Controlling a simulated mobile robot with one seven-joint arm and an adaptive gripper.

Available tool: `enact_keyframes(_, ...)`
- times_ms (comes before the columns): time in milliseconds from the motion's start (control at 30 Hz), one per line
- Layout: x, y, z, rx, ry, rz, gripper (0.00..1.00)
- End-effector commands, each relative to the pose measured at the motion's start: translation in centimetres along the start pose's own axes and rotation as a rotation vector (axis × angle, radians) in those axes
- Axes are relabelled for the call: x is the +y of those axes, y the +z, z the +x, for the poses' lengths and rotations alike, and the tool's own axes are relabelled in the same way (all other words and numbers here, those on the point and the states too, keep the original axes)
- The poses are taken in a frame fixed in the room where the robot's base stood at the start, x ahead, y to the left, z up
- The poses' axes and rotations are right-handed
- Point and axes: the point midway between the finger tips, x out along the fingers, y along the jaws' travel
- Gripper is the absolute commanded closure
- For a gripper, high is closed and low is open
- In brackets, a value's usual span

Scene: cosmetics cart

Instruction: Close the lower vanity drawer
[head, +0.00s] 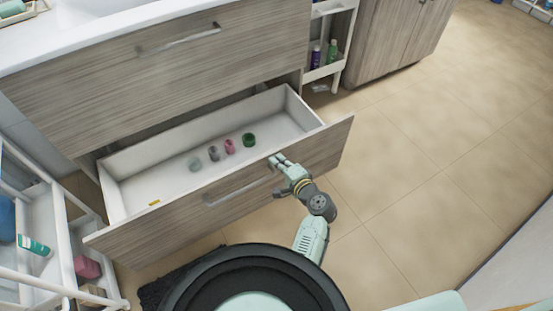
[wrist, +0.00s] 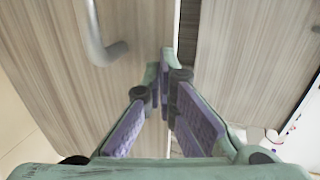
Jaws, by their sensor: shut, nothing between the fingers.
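The lower vanity drawer (head: 130,237) is pulled well out, with its wood-grain front facing me and its white inside showing. Several small round items, grey, pink and green, and a small yellow piece lie in it. Its metal handle (head: 238,191) runs along the front. My gripper (head: 278,161) is shut and empty at the drawer front, just right of the handle and near the top edge. In the wrist view the shut fingertips (wrist: 168,72) point at wood-grain panels, with a handle (wrist: 98,40) to the left. I cannot tell whether they touch the front.
The upper drawer (head: 170,75) is closed under the white countertop (head: 75,35). A white cart (head: 65,245) with bottles and boxes stands close to the drawer's left end. A narrow shelf (head: 325,72) holds bottles at the back. The tiled floor (head: 430,150) on the right is clear.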

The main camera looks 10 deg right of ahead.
Motion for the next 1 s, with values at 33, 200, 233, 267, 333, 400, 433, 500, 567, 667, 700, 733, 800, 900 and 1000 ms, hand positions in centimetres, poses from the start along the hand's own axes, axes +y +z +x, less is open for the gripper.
enact_keyframes(33, 0.1, 0.0, -0.1, 0.001, 0.0, 0.001, 1.0)
enact_keyframes(200, 0.1, 0.0, -0.3, 0.001, 0.0, 0.001, 1.0)
enact_keyframes(233, 0.1, 0.0, -0.2, 0.001, 0.0, 0.0, 1.0)
enact_keyframes(267, 0.1, 0.0, -0.2, 0.001, 0.0, 0.0, 1.0)
enact_keyframes(333, 0.1, 0.0, -0.2, 0.001, 0.0, 0.001, 1.0)
enact_keyframes(400, 0.1, 0.0, -0.2, 0.0, 0.0, 0.001, 1.0)
enact_keyframes(433, 0.1, 0.0, -0.2, 0.0, 0.0, 0.001, 1.0)
enact_keyframes(500, 0.0, 0.0, -0.1, 0.0, 0.0, 0.0, 1.0)
enact_keyframes(567, 0.0, 0.0, 0.0, 0.0, -0.001, 0.0, 1.0)
enact_keyframes(667, -0.2, 0.0, 0.6, -0.001, -0.001, 0.001, 1.0)
enact_keyframes(700, -0.3, 0.0, 0.9, -0.002, -0.001, 0.001, 1.0)
enact_keyframes(733, -0.4, 0.0, 1.2, -0.002, -0.001, 0.0, 1.0)
enact_keyframes(800, -0.7, 0.1, 2.1, -0.002, -0.001, -0.001, 1.0)
enact_keyframes(900, -1.2, 0.1, 3.6, -0.003, -0.002, -0.001, 1.0)
enact_keyframes(1000, -1.7, 0.1, 5.3, -0.004, -0.001, -0.002, 1.0)
